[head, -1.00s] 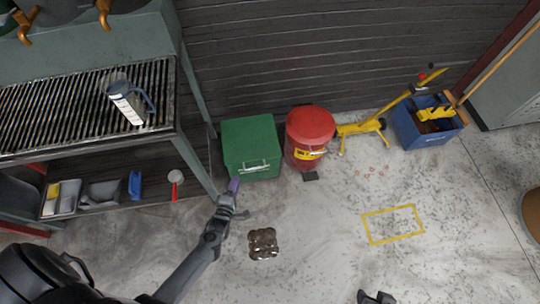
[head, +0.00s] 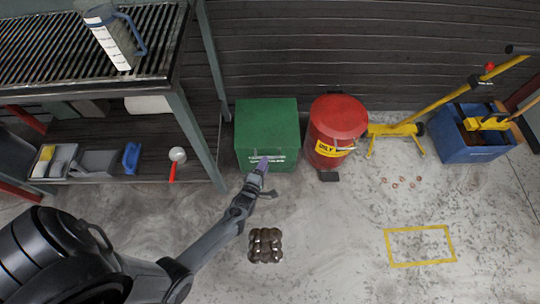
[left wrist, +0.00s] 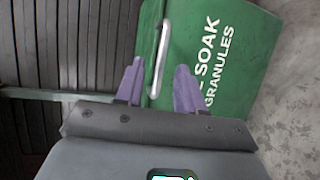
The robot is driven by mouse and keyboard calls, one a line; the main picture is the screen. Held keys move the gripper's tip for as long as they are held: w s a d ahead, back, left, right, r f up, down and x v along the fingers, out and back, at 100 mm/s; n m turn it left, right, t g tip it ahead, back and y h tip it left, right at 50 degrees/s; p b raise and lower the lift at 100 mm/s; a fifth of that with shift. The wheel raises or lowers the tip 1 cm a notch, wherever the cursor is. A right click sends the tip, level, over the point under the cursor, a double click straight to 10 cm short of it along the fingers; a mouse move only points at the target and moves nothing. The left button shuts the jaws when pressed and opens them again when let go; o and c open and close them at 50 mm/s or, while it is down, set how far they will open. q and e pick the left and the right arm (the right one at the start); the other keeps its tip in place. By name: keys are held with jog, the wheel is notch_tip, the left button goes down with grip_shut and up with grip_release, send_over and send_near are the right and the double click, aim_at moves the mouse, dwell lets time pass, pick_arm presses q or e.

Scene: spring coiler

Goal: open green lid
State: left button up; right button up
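The green bin (head: 267,128) stands on the floor against the dark slatted wall, its lid shut. In the left wrist view the green bin (left wrist: 218,92) shows white lettering, "SOAK GRANULES", and a pale bar handle (left wrist: 159,60). My left gripper (head: 262,163) is at the bin's front, by the handle. In the left wrist view its two purple fingers (left wrist: 157,84) are spread apart, with the lower end of the handle showing between them. I cannot tell whether they touch it. My right gripper does not show in the current views.
A red lidded can (head: 337,125) stands just right of the bin. A yellow jack (head: 398,130) and a blue crate (head: 470,153) are further right. A grated bench (head: 165,75) is at left. Dark round objects (head: 265,246) lie on the floor; the floor around the yellow rectangle is open.

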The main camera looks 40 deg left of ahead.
pick_arm(q)
jog(key=b+x, duration=0.3)
jog(key=x, duration=0.4)
jog(key=shift+b, duration=0.35)
jog(key=shift+s+f, duration=0.1)
jog(key=shift+c, duration=0.3)
jog(key=c, duration=0.5)
grip_shut()
jog(key=shift+f, duration=0.1)
